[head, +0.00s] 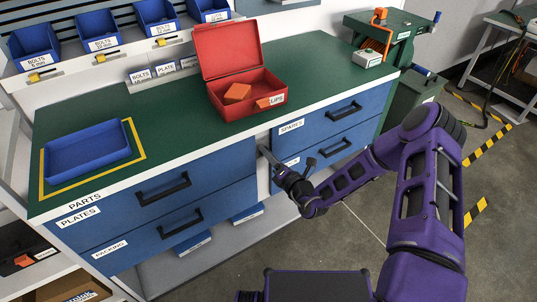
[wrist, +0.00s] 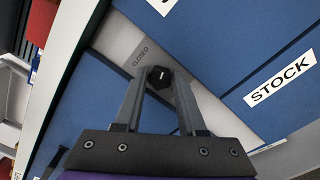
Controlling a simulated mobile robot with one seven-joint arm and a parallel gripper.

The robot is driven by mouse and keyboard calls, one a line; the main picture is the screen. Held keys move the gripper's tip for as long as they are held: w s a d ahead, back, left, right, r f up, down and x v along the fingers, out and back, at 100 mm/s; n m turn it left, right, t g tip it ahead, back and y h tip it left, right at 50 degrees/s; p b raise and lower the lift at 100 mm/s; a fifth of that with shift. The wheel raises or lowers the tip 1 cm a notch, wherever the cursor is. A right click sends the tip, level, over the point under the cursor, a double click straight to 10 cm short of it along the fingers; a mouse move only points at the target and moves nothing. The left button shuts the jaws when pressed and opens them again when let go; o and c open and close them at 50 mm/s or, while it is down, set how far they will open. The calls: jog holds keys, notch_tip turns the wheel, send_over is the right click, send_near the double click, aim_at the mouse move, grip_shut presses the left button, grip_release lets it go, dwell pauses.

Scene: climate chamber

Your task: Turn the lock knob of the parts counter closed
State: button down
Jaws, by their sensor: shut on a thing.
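The parts counter (head: 165,137) has a green top and blue drawers, with a pale upright panel between the two drawer stacks. In the wrist view, the black lock knob (wrist: 160,76) sits on this grey panel (wrist: 115,38), with the word CLOSED printed beside it. My gripper (wrist: 160,80) has one finger on each side of the knob and is shut on it. In the head view, my gripper (head: 268,156) reaches the panel just below the counter's front edge; the knob is hidden there. I cannot tell which way the knob points.
A blue tray (head: 88,174) lies inside a yellow outline on the counter. An open red box (head: 246,111) holding an orange block (head: 237,93) stands above my gripper. Drawer handles (head: 163,189) stick out on both sides. The floor in front is open.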

jog(key=shift+n+p, duration=0.35)
jog(key=shift+n, duration=0.25)
jog(key=c, duration=0.8)
grip_release()
jog(key=p+v, duration=0.1)
jog(key=v, duration=1.6)
jog(key=shift+s+d, duration=0.2)
jog(key=shift+s, duration=0.05)
